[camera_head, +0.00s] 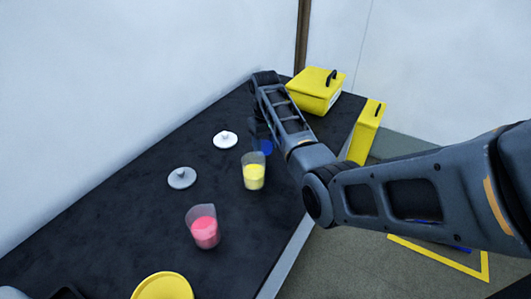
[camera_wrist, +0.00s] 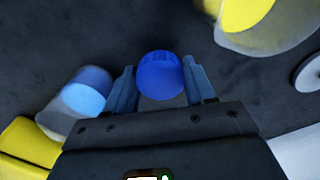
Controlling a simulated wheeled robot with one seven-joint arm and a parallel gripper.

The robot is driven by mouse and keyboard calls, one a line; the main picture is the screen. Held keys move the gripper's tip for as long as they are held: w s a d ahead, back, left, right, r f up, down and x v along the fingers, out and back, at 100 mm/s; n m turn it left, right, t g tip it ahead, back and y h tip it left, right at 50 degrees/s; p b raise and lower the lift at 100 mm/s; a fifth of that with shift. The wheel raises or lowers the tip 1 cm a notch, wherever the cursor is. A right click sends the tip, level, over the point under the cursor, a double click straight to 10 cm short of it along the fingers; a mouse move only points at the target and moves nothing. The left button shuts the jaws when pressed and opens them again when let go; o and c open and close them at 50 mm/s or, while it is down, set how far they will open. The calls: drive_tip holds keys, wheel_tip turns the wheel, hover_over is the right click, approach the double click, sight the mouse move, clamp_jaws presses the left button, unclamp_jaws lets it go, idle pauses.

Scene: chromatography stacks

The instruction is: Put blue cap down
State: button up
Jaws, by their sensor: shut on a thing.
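The blue cap (camera_wrist: 160,75) is a round ribbed piece between the two fingers of my gripper (camera_wrist: 160,88) in the wrist view. The gripper is shut on it. In the head view a small blue patch (camera_head: 265,147), apparently the cap, shows just behind the yellow-filled beaker (camera_head: 254,172). My gripper there is mostly hidden by my arm. The dark table top (camera_head: 120,225) lies below; I cannot tell whether the cap touches it.
A clear beaker with blue contents (camera_wrist: 84,92) lies left of the gripper in the wrist view. A pink-filled beaker (camera_head: 205,232), a white lid (camera_head: 225,140), a grey lid (camera_head: 182,178) and a yellow box (camera_head: 315,92) are on the table. Bare table shows between them.

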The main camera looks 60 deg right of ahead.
sight(266, 154)
drive_tip(key=shift+s+f, duration=0.1)
drive_tip(key=shift+f, duration=1.65)
drive_tip(key=shift+f, duration=0.5)
drive_tip(key=shift+f, duration=0.1)
